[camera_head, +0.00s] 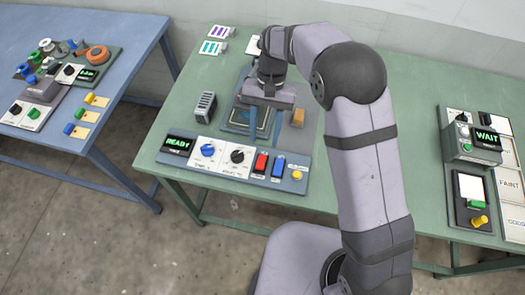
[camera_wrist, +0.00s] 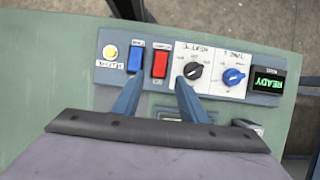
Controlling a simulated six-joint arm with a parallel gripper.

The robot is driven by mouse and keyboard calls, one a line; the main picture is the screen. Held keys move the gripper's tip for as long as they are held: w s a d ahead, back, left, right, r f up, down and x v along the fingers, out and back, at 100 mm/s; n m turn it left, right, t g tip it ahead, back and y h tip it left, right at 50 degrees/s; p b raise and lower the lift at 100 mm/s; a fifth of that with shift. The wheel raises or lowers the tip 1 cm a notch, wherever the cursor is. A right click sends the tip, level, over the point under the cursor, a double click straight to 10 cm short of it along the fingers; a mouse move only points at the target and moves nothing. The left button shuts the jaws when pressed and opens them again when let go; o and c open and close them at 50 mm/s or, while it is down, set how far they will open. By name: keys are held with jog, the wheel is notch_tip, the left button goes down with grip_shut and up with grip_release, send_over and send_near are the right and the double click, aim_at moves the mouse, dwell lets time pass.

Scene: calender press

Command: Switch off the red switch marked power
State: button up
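The red switch (camera_head: 261,164) sits on the front control panel of the green table, between the black knob and a blue switch. In the wrist view the red switch (camera_wrist: 160,63) lies just beyond the gap between my fingertips. Its small label is too small to read, and I cannot tell its on or off position. My gripper (camera_wrist: 160,86) is open and empty, its two fingers apart and pointing toward the panel. In the head view my gripper (camera_head: 267,100) hangs over the press behind the panel, apart from the switch.
The panel also holds a blue switch (camera_wrist: 135,60), a yellow button (camera_wrist: 110,52), a black knob (camera_wrist: 194,71), a blue knob (camera_wrist: 233,77) and a display reading READY (camera_wrist: 268,81). A unit reading WAIT (camera_head: 485,138) stands at right. A blue table (camera_head: 140,55) stands at left.

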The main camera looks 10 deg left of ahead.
aim_at(262, 160)
jog(key=shift+p+x, duration=1.25)
jog(key=shift+x, duration=2.25)
jog(key=shift+c, duration=0.6)
grip_shut()
